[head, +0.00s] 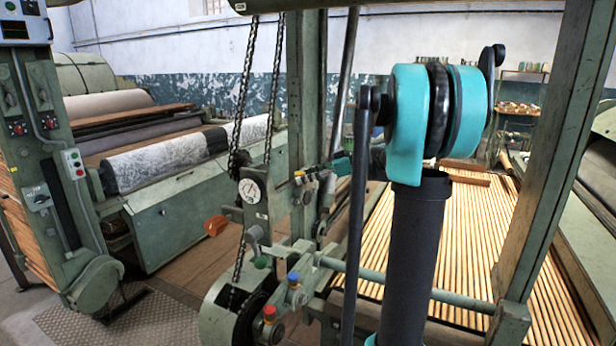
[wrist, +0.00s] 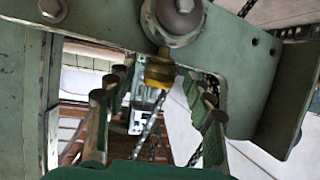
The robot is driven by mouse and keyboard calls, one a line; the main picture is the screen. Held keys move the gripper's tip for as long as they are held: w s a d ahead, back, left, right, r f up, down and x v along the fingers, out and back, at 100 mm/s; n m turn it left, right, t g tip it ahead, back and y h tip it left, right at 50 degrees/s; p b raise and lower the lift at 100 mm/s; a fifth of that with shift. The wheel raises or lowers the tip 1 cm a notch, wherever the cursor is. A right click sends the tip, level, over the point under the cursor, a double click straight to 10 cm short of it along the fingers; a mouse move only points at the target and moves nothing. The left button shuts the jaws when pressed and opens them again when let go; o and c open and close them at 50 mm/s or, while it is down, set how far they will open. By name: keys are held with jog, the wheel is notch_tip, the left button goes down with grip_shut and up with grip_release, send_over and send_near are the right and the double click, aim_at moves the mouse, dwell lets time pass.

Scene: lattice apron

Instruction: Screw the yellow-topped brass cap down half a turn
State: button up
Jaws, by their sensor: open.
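The yellow-topped brass cap (wrist: 159,72) shows in the wrist view below a round grey metal fitting, near the middle top. In the head view, a small yellow spot that looks like its top (head: 298,174) sits left of my gripper. My gripper (wrist: 158,108) is open, one green ridged finger on each side in the wrist view. The cap appears in the gap between the fingers, towards the far end; I cannot tell whether either finger touches it. In the head view my gripper (head: 312,179) is small and partly hidden against the green machine.
A dial gauge (head: 251,191) and hanging chains (head: 245,90) are left of my gripper. Blue (head: 293,276) and red (head: 269,311) caps stand lower on the machine. A green post (head: 306,100) rises just behind. In the wrist view a green bracket (wrist: 245,70) crosses the top.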

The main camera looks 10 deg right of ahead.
jog(key=c, duration=1.2)
jog(key=shift+o, duration=0.2)
jog(key=shift+s+a+m+t+h, duration=0.15)
jog(key=shift+s+m+t+h, duration=0.1)
jog(key=shift+m+t+h, duration=0.75)
jog(key=shift+s+a+m+t+h, duration=0.2)
jog(key=shift+m+t+h, duration=0.5)
jog(key=shift+m+t, duration=0.6)
jog(key=o, duration=1.2)
jog(key=shift+c, duration=0.2)
jog(key=shift+d, duration=0.1)
jog(key=v, duration=1.2)
